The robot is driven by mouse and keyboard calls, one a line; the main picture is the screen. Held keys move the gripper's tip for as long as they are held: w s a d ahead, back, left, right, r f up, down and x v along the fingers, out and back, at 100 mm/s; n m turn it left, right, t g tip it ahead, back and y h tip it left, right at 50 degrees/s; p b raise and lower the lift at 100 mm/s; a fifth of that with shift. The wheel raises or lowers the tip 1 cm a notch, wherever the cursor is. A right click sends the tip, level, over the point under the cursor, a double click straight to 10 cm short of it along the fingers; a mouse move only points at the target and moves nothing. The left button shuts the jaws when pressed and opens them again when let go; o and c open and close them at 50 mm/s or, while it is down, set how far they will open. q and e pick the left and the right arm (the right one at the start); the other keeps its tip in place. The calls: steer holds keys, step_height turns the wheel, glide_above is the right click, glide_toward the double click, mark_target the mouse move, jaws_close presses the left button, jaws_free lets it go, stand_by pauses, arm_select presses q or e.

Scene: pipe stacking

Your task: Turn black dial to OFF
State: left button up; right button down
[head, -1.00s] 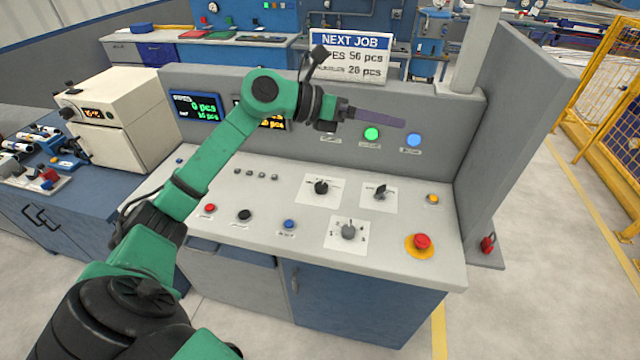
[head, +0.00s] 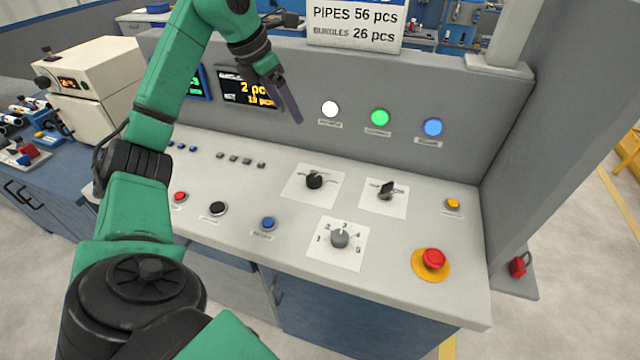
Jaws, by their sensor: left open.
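A round black dial (head: 315,180) sits on a white label plate on the sloping grey console, left of centre. A second black knob (head: 384,190), with a raised upright grip, sits on its own plate to the right. The label text by both is too small to read. My left gripper (head: 293,113) is open and empty. Its dark purple fingers point down and right, in front of the console's back panel, above and left of the round dial, apart from it. One finger largely hides the other. My right gripper is out of view.
A grey numbered knob (head: 340,238) lies below the black ones. A red emergency button (head: 433,259), yellow button (head: 453,203) and blue button (head: 268,223) are nearby. A grey side wall (head: 560,120) rises at the right. White, green and blue lights are on the back panel.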

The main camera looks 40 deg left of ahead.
arm_select(q)
step_height(320, 180, down, 6)
steer(key=b, duration=0.9)
glide_toward(313, 178)
steer(key=x, duration=0.9)
steer(key=shift+r, duration=0.1)
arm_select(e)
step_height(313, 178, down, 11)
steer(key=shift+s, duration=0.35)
arm_select(q)
steer(key=shift+c, duration=0.4)
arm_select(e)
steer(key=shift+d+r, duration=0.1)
arm_select(q)
steer(key=c, duration=1.3)
